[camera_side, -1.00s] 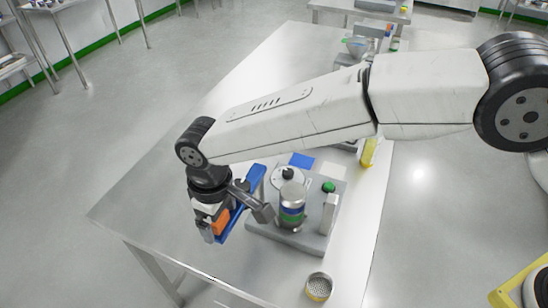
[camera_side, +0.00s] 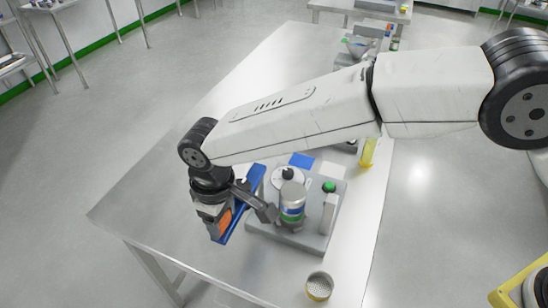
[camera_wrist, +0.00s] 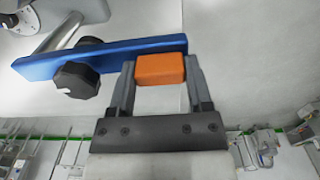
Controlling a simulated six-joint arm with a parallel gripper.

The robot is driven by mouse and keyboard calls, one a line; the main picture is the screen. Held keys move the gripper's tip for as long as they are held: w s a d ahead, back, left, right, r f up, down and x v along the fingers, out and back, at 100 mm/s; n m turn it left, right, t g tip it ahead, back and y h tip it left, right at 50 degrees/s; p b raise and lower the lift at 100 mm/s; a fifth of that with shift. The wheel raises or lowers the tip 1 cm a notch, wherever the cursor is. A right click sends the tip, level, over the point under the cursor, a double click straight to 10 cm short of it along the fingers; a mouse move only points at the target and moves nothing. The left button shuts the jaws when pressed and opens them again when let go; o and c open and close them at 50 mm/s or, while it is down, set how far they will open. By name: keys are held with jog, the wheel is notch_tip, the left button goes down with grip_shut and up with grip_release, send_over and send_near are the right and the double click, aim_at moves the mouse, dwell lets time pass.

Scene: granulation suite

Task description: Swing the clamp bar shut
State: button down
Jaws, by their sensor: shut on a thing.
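The clamp bar (camera_side: 257,176) is a long blue bar beside the grey fixture base (camera_side: 303,239), on its left side in the side view. In the wrist view the blue bar (camera_wrist: 100,59) runs across the upper left, with a black knob (camera_wrist: 76,79) on it. An orange block (camera_wrist: 161,69) sits at the bar's end. My gripper (camera_wrist: 161,75) is shut on the orange block, one finger on each side. In the side view my gripper (camera_side: 221,228) partly hides the block and the bar. A silver can (camera_side: 292,199) with coloured bands stands on the fixture.
A green-topped post (camera_side: 329,200) and a dial-like disc (camera_side: 288,177) are on the fixture. A round sieve cup (camera_side: 319,286) stands near the table's front right edge. The steel table (camera_side: 160,190) is clear to the left.

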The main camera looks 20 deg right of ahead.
jog(key=s+d+n, duration=0.4)
jog(key=d+n, duration=0.5)
jog(key=d, duration=0.2)
jog(key=w+d+n, duration=0.4)
jog(key=d+n, duration=0.5)
jog(key=d, duration=0.2)
jog(key=shift+w, duration=0.25)
jog(key=shift+r, duration=0.1)
grip_release()
notch_tip(320, 180, up, 8)
dwell(0.8)
